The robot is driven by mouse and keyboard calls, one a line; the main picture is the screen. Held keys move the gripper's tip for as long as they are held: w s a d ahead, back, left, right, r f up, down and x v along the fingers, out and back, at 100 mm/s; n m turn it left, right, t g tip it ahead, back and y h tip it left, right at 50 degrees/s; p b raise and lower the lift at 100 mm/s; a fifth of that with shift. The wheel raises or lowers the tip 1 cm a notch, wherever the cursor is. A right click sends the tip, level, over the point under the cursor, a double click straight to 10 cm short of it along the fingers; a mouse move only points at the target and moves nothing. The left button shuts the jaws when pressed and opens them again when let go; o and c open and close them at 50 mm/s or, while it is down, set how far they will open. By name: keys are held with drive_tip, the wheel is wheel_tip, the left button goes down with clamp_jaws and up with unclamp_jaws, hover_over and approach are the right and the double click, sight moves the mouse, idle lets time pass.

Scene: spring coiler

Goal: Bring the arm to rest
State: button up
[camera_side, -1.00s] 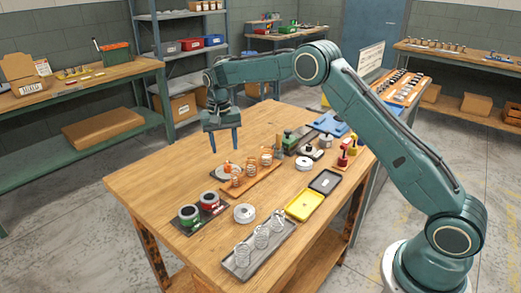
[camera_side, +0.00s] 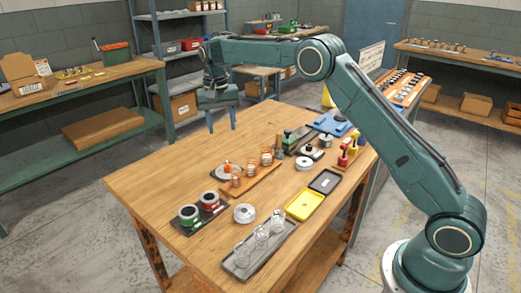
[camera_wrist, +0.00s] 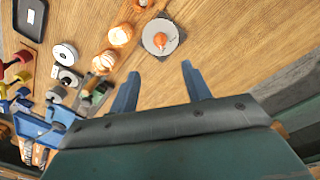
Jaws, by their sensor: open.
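My gripper (camera_side: 222,120) hangs open and empty, fingers pointing down, above the far left part of the wooden worktable (camera_side: 160,180). In the wrist view its two blue fingers (camera_wrist: 160,88) are spread apart with bare wood between and beyond them. Nothing touches the fingertips. The closest items in the wrist view are a grey square plate with a round orange-topped piece (camera_wrist: 160,38) and the copper coils (camera_wrist: 120,35). In the side view the copper coils (camera_side: 266,157) stand on a wooden strip, to the right of and below my gripper.
Grey shelving (camera_side: 180,50) stands behind my gripper.

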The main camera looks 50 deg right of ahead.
drive_tip(key=s+a+r+n+t, duration=0.1)
drive_tip(key=s+r+n+t, duration=0.25)
drive_tip(key=s+r, duration=1.35)
drive_tip(key=s+a+f+n+t, duration=0.1)
drive_tip(key=s+f+n, duration=0.1)
drive_tip(key=s, duration=1)
drive_tip(key=s+a+f+n+t, duration=0.1)
drive_tip(key=s+f, duration=0.4)
drive_tip(key=s, duration=0.8)
drive_tip(key=shift+a+f+n, duration=0.15)
drive_tip(key=shift+n, duration=0.3)
drive_tip(key=shift+t, duration=0.25)
